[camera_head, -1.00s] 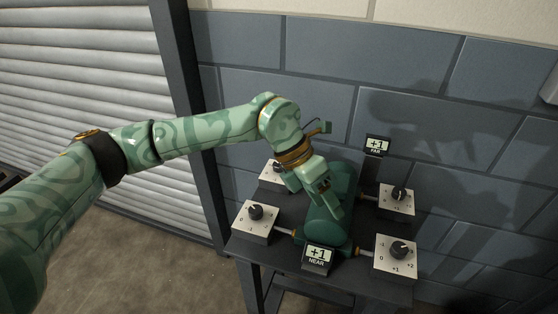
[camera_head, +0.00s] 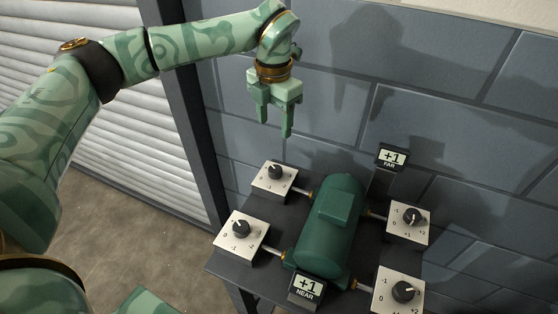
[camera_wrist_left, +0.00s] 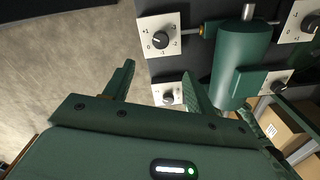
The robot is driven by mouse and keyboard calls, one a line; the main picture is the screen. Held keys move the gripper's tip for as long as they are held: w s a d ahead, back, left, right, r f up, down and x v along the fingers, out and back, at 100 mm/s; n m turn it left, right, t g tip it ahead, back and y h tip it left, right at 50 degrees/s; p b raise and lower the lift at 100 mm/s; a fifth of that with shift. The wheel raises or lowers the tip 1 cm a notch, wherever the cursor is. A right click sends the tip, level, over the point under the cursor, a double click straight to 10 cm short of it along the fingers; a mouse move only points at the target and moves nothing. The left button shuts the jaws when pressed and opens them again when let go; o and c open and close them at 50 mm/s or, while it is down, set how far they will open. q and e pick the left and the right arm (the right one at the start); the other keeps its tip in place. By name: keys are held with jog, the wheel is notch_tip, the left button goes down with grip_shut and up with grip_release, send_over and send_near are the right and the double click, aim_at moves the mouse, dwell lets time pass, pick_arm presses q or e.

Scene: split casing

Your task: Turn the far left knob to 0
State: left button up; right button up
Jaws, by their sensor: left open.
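The far left knob (camera_head: 274,172) is a black dial on a white plate with printed numbers, at the back left of the green casing (camera_head: 332,227). In the left wrist view this knob (camera_wrist_left: 160,40) sits above the fingers; its exact setting is too small to read surely. The far display (camera_head: 392,158) reads +1. My left gripper (camera_head: 276,128) hangs above the far left knob, fingers pointing down, open and empty, apart from the knob. It also shows in the left wrist view (camera_wrist_left: 157,88). My right gripper is not in view.
The near left knob (camera_head: 240,228), far right knob (camera_head: 412,215) and near right knob (camera_head: 403,291) surround the casing. The near display (camera_head: 307,289) reads +1. A tiled wall (camera_head: 450,120) stands close behind. Cardboard boxes (camera_wrist_left: 285,128) show below in the left wrist view.

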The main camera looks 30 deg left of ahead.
pick_arm(q)
send_over(275, 169)
notch_tip(275, 169, down, 4)
notch_tip(275, 169, down, 11)
jog(key=b, duration=0.3)
jog(key=shift+r, duration=0.1)
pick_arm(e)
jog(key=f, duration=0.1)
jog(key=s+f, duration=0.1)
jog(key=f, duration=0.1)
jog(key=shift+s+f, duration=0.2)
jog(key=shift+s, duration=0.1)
pick_arm(q)
jog(key=c, duration=1)
